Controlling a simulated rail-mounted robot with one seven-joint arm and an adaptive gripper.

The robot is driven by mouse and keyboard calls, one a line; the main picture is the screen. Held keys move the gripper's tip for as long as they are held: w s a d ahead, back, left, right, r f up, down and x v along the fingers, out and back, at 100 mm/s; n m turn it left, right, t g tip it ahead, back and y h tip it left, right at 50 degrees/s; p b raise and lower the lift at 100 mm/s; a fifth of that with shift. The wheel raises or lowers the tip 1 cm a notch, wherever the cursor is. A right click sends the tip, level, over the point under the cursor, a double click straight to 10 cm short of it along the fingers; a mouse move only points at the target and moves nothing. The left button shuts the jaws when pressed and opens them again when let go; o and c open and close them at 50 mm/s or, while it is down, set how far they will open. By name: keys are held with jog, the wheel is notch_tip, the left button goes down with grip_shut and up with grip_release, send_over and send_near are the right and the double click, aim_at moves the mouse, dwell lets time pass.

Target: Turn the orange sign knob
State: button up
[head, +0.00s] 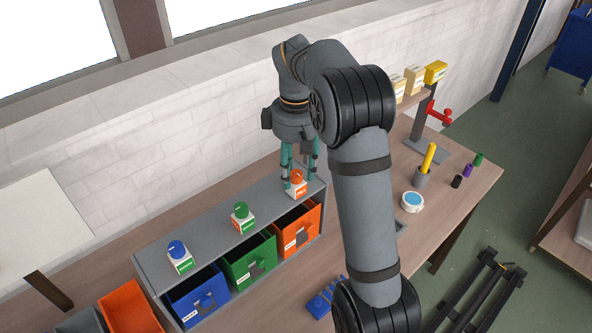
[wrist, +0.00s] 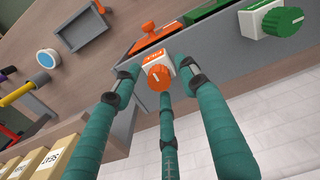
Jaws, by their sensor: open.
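The orange sign knob (head: 297,176) sits on a small white sign block with an orange label, on top of the grey shelf (head: 215,222) at its right end. In the wrist view the orange knob (wrist: 159,77) lies between the fingers, with a white pointer line on its face. My gripper (head: 298,182) is above the shelf, pointing down, with its teal fingers spread around the knob. The fingers also show in the wrist view (wrist: 158,82). I cannot tell whether any finger touches the knob or its block.
A green knob (head: 240,209) and a blue knob (head: 177,248) stand on the same shelf to the left. Below are blue (head: 197,300), green (head: 249,262) and orange (head: 300,229) drawers. A white wall (head: 150,140) rises behind the shelf. A white round container (head: 411,202) stands on the table to the right.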

jog(key=c, duration=0.4)
grip_shut()
